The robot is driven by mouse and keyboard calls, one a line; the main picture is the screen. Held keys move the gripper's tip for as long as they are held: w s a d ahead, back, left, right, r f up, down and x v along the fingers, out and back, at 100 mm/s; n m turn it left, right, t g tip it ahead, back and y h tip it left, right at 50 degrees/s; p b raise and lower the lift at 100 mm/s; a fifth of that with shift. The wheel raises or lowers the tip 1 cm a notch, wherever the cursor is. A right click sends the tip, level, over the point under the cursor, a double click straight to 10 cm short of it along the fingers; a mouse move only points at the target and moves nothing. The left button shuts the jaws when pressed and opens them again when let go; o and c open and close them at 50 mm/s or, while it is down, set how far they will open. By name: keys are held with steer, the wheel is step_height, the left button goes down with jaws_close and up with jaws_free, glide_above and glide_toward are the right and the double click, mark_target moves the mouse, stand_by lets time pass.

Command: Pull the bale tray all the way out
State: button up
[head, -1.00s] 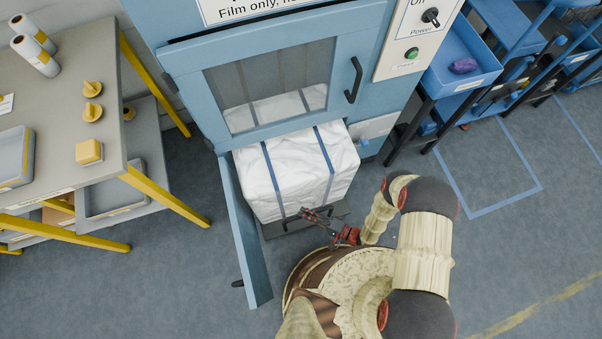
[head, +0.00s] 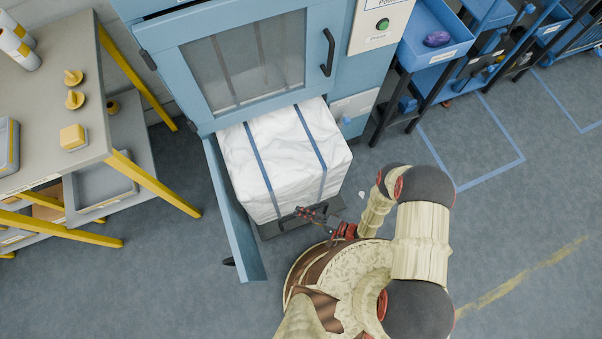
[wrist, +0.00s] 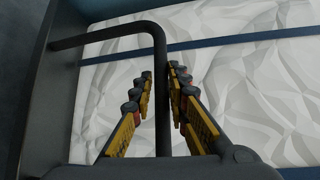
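The bale tray (head: 268,231) is a dark plate under a white wrapped bale (head: 262,140) with blue straps. It sticks out of the front opening of the blue press (head: 160,85). My gripper (head: 302,212) is at the front of the tray, by its dark handle. In the wrist view, the bent dark handle (wrist: 105,35) runs between the two fingers of my gripper (wrist: 160,78), which close on it from both sides. The bale also shows in the wrist view (wrist: 240,85). The rear end of the tray is hidden by the bale and the press.
The press's lower door (head: 235,220) stands open along the bale's left side. A grey table (head: 60,140) with yellow legs stands at the left. A blue-bin rack (head: 430,75) stands at the right. Floor at the right is clear.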

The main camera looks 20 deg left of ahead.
steer(key=o, duration=0.4)
steer(key=shift+r, duration=0.55)
steer(key=o, duration=0.9)
step_height(320, 180, up, 8)
steer(key=shift+f, duration=0.1)
steer(key=shift+r, duration=0.3)
steer(key=c, duration=0.7)
steer(key=shift+r, duration=0.3)
steer(key=shift+c, duration=0.9)
